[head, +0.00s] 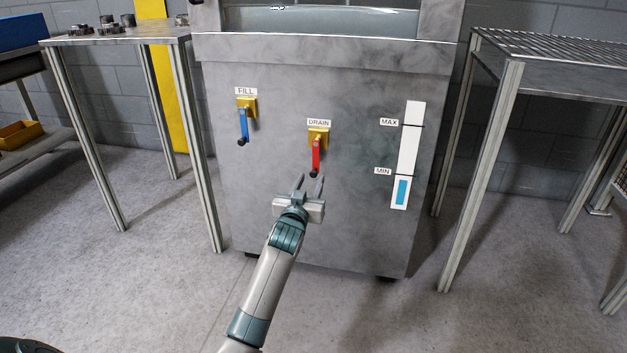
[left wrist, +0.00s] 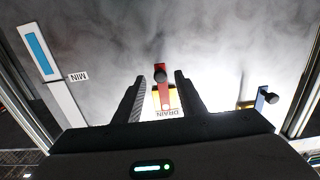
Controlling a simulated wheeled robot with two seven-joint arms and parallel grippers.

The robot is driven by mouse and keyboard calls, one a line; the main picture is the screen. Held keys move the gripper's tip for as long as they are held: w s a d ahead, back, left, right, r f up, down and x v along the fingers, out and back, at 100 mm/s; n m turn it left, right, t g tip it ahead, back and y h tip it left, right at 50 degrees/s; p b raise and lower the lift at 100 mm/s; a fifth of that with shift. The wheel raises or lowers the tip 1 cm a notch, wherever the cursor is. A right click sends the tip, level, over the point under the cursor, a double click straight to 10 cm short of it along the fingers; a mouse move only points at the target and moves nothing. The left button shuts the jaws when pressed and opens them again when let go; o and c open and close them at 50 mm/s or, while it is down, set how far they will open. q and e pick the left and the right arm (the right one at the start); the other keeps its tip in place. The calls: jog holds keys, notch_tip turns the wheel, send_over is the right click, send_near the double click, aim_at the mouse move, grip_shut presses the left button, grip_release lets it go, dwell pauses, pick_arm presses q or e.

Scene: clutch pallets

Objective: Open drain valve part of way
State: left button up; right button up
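The red drain valve handle (head: 316,156) hangs straight down from its yellow mount (head: 318,133) under the DRAIN label (head: 319,122) on the grey tank front (head: 285,90). My left gripper (head: 309,183) is open and empty just below the handle, its fingers pointing toward the tank. In the left wrist view, which is upside down, the red handle (left wrist: 160,88) with its dark knob appears between the two spread fingers. I see no clear contact. My right gripper is not in view.
The blue fill handle (head: 243,126) hangs down to the left. A level gauge (head: 410,140) on the right shows a short blue column below the MIN label (head: 383,171). A metal table (head: 65,41) and a rack (head: 560,65) flank the tank.

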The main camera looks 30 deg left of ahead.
aim_at(313, 176)
pick_arm(q)
jog(key=shift+b+x, duration=0.65)
jog(key=shift+x, duration=1.65)
jog(key=shift+c, duration=0.3)
grip_shut()
